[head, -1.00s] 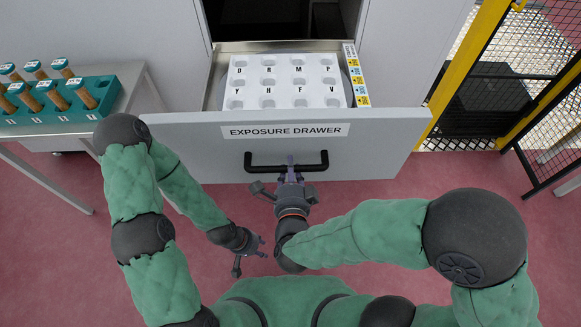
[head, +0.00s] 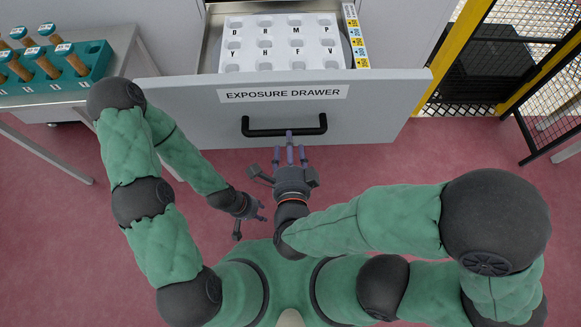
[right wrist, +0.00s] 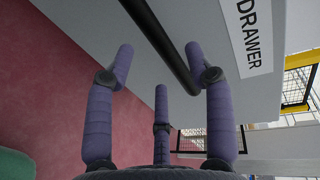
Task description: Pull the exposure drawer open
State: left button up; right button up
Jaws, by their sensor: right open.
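The exposure drawer (head: 185,110) stands pulled out from the grey cabinet, its labelled front facing me. Its black bar handle (head: 285,131) runs across the front below the label; it also shows in the right wrist view (right wrist: 163,42). My right gripper (head: 290,149) is open and empty just in front of the handle. In the right wrist view its purple fingers (right wrist: 159,62) are spread, with the bar beyond and between their tips, not clasped. My left gripper (head: 262,211) is low and left of the right one, its fingers apart and empty, clear of the drawer.
A white tray (head: 226,46) with lettered wells sits inside the drawer. At the left, a teal rack (head: 97,68) of brown-filled tubes stands on a metal table (head: 128,52). A yellow-framed mesh fence (head: 440,85) is at the right. Red floor lies open below the drawer.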

jog(key=v, duration=0.6)
jog(key=shift+s, duration=0.35)
jog(key=shift+r, duration=0.1)
dwell(0.4)
jog(key=w+f+n+g+y, duration=0.1)
jog(key=w+f+n+g, duration=0.35)
jog(key=f, duration=0.35)
jog(key=w+f+n+g, duration=0.3)
jog(key=w+f+n, duration=0.2)
jog(key=f, duration=0.3)
jog(key=s+d+f+n+g+y, duration=0.1)
jog(key=s+d+f+n+g, duration=0.2)
jog(key=f, duration=0.6)
jog(key=s+d+f+n+g+y, duration=0.2)
jog(key=s+d+f+n+g, duration=0.1)
jog(key=f, duration=0.6)
jog(key=s+d+g, duration=0.1)
jog(key=s+d, duration=0.1)
jog(key=s, duration=0.1)
jog(key=shift+d+g+p, duration=0.25)
jog(key=shift+g+p, duration=0.05)
jog(key=shift+g, duration=0.05)
